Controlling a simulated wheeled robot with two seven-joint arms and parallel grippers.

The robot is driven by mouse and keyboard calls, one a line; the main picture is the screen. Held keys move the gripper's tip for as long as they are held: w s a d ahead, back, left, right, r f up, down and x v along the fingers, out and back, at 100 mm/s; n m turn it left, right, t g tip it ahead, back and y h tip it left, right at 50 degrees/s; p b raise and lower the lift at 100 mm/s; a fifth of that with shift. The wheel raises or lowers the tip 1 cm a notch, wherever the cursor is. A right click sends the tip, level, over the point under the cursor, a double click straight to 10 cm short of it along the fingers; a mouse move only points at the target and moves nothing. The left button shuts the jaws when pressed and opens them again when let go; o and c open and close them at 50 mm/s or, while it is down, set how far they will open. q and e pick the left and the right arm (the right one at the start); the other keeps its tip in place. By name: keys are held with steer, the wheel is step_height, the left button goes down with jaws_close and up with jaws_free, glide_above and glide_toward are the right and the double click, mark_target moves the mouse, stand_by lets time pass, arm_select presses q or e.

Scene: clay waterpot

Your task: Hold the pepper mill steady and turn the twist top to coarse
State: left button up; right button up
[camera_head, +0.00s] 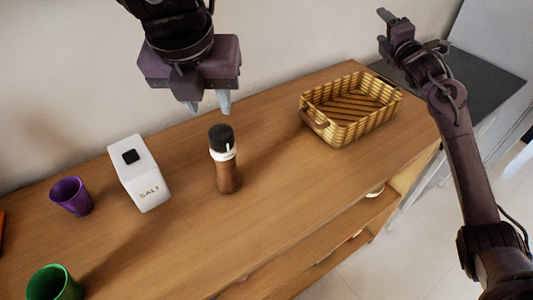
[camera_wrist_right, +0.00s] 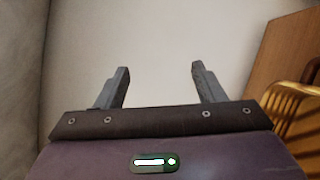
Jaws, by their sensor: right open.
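The pepper mill (camera_head: 226,170) stands upright on the wooden counter, with a brown body, a white collar with a small pointer and a black twist top (camera_head: 221,138). Any marks on the collar are too small to read. My left gripper (camera_head: 208,106) points down above and slightly behind the mill, its two pale fingers apart and empty, not touching it. My right gripper (camera_head: 384,16) is raised at the upper right, far from the mill. In the right wrist view its fingers (camera_wrist_right: 160,85) are apart with nothing between them.
A white salt box (camera_head: 141,178) and a purple cup (camera_head: 71,196) stand left of the mill. A green cup (camera_head: 52,284) is at the lower left. A wicker basket (camera_head: 350,133) sits to the right. The counter (camera_head: 190,250) in front of the mill is clear.

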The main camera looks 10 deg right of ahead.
mark_target(226, 166)
steer(key=s+a+f+n+g+y, duration=0.1)
steer(key=s+a+f+n+y, duration=0.15)
steer(key=a+n, duration=0.45)
steer(key=s+a+f+n+g+y, duration=0.15)
steer(key=a+n+y, duration=0.25)
steer(key=a, duration=0.5)
steer(key=s+a+f+n+g+y, duration=0.1)
steer(key=s+a+n+y, duration=0.25)
steer(key=a+n, duration=0.35)
steer(key=s+a+f+n+g+y, duration=0.2)
steer(key=s+a+f+n+g, duration=0.1)
steer(key=s, duration=0.3)
steer(key=s+a+f+n+g+y, duration=0.2)
steer(key=s+a+f+n, duration=0.1)
steer(key=s+a+f, duration=0.2)
steer(key=s+a+f+n+g+y, duration=0.3)
steer(key=s+a+n, duration=0.1)
steer(key=s+a, duration=0.2)
steer(key=shift+s+f+g, duration=0.35)
steer(key=shift+s+f, duration=0.05)
steer(key=shift+s, duration=0.3)
steer(key=x, duration=0.7)
steer(key=shift+a, duration=0.25)
